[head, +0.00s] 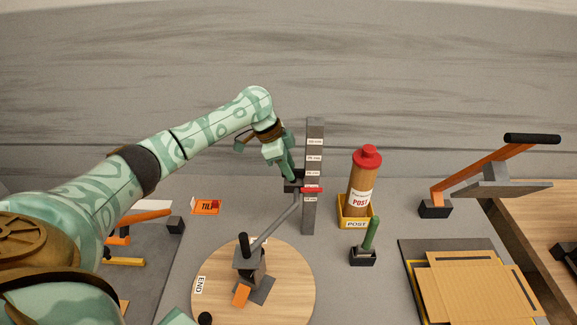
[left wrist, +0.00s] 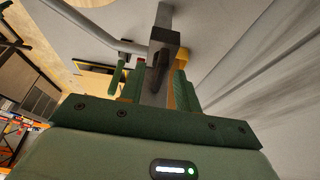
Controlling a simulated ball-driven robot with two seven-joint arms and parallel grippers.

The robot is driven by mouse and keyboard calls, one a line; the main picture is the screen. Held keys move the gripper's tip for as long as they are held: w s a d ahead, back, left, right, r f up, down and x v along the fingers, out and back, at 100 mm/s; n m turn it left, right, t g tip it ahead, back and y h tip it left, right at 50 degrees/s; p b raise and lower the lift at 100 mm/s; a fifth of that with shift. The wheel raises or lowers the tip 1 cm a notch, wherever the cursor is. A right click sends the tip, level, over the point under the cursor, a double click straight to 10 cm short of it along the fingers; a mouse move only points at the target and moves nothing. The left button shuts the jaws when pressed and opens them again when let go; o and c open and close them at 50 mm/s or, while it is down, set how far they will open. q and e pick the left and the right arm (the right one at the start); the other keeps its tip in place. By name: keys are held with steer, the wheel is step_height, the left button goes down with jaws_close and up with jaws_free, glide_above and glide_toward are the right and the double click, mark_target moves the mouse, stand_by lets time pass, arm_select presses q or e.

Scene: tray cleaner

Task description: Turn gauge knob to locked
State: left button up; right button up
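The gauge is an upright grey post (head: 314,150) with white scale labels and a red pointer (head: 313,190) low on it. A dark block, apparently the gauge knob (head: 291,187), sits on the left side of the post at the pointer's height. My left gripper (head: 287,174) points down just above this block, beside the post. In the left wrist view, the green fingers (left wrist: 155,88) stand apart with the dark knob part (left wrist: 162,50) between them; contact is not clear. The knob's setting cannot be read. My right gripper does not show.
A round wooden turntable (head: 290,285) carries a grey arm reaching toward the post. Right of the post stand a yellow POST bin (head: 355,218) with a red-capped tube, a green-handled lever (head: 370,235) and an orange lever (head: 470,170). Cardboard sheets (head: 470,290) lie at front right.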

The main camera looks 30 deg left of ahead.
arm_select(q)
steer(key=p+v, duration=0.2)
steer(key=v, duration=1.4)
